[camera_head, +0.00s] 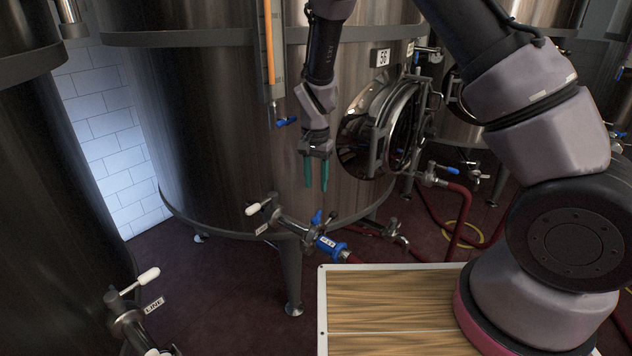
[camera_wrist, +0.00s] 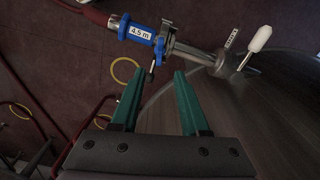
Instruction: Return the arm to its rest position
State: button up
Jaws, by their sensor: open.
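My gripper (camera_head: 316,174) hangs pointing down in front of the large steel tank marked 56 (camera_head: 215,120). Its two green fingers are apart with nothing between them; they also show in the wrist view (camera_wrist: 158,98). Below the fingertips is the tank's outlet valve (camera_head: 290,224) with a white-tipped handle. A blue hose coupling labelled 4.5 m (camera_wrist: 140,32) sits on the valve's end, with a red hose running from it. The fingers appear clear of the valve and coupling. My arm reaches in from the right, over the wooden top.
The wooden top with a pale rim (camera_head: 322,310) lies at the front. A round open manway (camera_head: 390,130) sticks out right of my gripper. A sight tube with an orange column (camera_head: 270,50) stands left of it. Another tank with a valve (camera_head: 130,310) is at the left. Red hoses (camera_head: 460,215) lie right.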

jog(key=s+d+r+t+y, duration=0.15)
jog(key=d+r, duration=0.45)
jog(key=r, duration=0.6)
jog(key=s+d+r+t+y, duration=0.1)
jog(key=d+r+y, duration=0.1)
jog(key=d+r, duration=0.75)
jog(key=s+d+r+t, duration=0.2)
jog(key=s+d+r, duration=0.3)
jog(key=s+r, duration=0.2)
jog(key=s+d+r+t+h, duration=0.1)
jog(key=s+d+r, duration=0.3)
jog(key=s+r, duration=0.4)
jog(key=shift+s+d+n+t, duration=0.35)
jog(key=shift+s+n+t, duration=0.05)
jog(key=shift+s+t, duration=0.4)
jog(key=shift+h, duration=0.25)
